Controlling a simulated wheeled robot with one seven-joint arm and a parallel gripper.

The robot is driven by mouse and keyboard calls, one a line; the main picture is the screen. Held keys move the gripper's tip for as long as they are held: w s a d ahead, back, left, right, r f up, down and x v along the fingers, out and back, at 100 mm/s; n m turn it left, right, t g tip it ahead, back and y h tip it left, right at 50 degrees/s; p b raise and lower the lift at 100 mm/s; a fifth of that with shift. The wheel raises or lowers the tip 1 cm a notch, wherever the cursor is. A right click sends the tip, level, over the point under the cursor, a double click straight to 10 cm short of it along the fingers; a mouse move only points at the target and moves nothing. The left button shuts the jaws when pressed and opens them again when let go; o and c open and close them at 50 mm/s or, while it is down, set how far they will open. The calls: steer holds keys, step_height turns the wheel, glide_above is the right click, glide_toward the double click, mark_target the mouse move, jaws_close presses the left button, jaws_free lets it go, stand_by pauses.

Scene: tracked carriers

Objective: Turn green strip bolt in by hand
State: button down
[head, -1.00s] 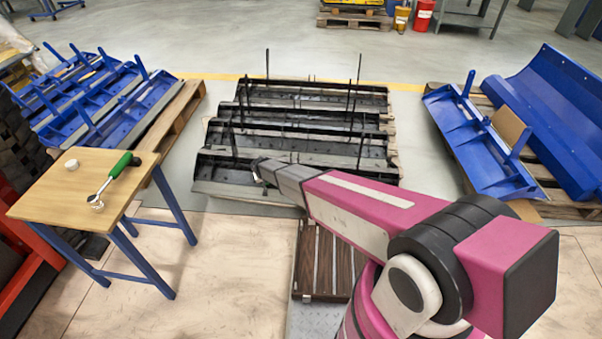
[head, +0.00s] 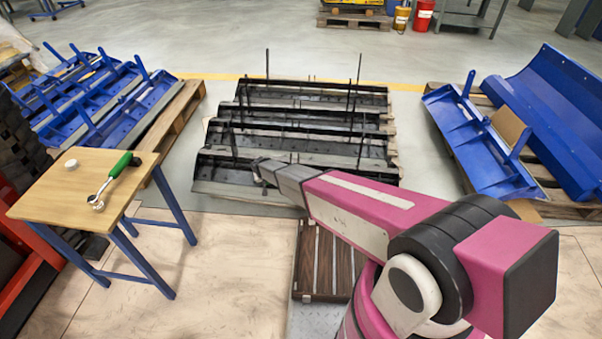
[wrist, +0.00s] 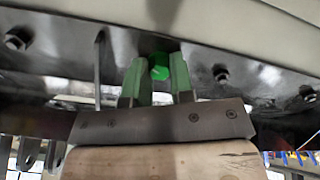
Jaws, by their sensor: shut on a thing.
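In the wrist view the green bolt (wrist: 159,68) sits at the dark metal face of a carrier (wrist: 110,55). My gripper (wrist: 159,76) has its green-tipped fingers on either side of the bolt and is shut on it. The bolt's threads and how deep it sits are hidden. In the head view my arm reaches to the nearest black carrier (head: 225,172), and my gripper there (head: 258,172) is small, with its fingers and the bolt too small to make out.
A small wooden table (head: 60,200) at the left holds a green-handled ratchet (head: 118,168) and a white roll (head: 71,163). Blue carriers (head: 485,150) lie on pallets at both sides.

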steer(key=m, duration=0.3)
steer(key=shift+m, duration=0.3)
steer(key=m, duration=0.4)
steer(key=shift+m, duration=0.4)
steer(key=m, duration=0.3)
steer(key=shift+m, duration=0.3)
steer(key=m, duration=0.6)
